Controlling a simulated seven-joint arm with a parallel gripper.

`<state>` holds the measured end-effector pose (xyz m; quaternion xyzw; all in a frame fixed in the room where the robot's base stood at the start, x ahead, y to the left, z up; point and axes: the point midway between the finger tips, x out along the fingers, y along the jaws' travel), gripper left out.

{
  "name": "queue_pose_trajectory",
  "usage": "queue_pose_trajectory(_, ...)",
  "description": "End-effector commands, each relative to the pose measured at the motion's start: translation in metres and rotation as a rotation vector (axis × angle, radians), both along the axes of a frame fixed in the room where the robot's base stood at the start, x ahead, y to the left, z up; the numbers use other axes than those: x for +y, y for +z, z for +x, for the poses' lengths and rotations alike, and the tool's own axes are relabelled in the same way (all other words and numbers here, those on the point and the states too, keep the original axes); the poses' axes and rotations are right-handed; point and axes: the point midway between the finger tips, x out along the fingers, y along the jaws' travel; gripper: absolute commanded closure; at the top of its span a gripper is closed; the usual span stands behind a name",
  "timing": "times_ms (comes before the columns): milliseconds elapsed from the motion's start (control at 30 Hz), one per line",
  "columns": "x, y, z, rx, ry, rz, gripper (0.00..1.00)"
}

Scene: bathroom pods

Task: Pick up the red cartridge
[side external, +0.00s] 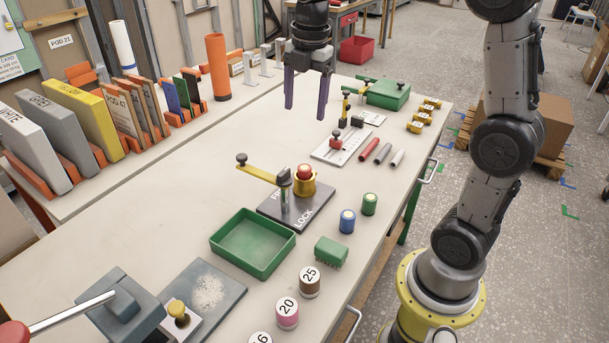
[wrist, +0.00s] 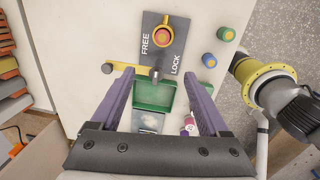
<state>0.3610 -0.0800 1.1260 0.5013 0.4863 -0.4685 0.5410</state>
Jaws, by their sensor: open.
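The red cartridge (side external: 304,170) stands upright in a yellow ring holder (side external: 304,189) on a dark plate (side external: 268,208) marked FREE and LOCK. In the wrist view, the red cartridge (wrist: 166,34) shows from above inside the yellow ring. A yellow lever (side external: 262,173) with a black knob turns on a post beside the holder and points left, away from the cartridge. My gripper (side external: 306,100) is open and empty, with purple fingers pointing down, well above the bench and behind the cartridge. In the wrist view, the cartridge lies beyond my fingertips (wrist: 160,80).
A blue cartridge (side external: 347,221) and a green cartridge (side external: 369,204) stand to the right. A green tray (side external: 252,243) and a green block (side external: 331,251) are in front. Slim rods (side external: 369,149) lie behind. An orange tube (side external: 218,67) stands on the left shelf.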

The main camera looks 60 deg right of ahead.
Motion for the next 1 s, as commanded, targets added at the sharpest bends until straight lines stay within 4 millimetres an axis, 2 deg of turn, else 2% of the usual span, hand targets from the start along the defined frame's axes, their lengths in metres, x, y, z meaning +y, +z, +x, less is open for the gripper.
queue_pose_trajectory(100, -0.015, -0.023, 0.015, 0.053, -0.034, 0.013, 0.21)
queue_pose_trajectory(200, -0.021, -0.036, 0.015, 0.083, -0.049, 0.021, 0.21)
queue_pose_trajectory(367, -0.024, -0.055, 0.014, 0.093, -0.058, 0.024, 0.21)
queue_pose_trajectory(633, -0.023, -0.104, 0.014, 0.092, -0.057, 0.023, 0.21)
queue_pose_trajectory(1000, -0.022, -0.136, 0.014, 0.091, -0.057, 0.023, 0.21)
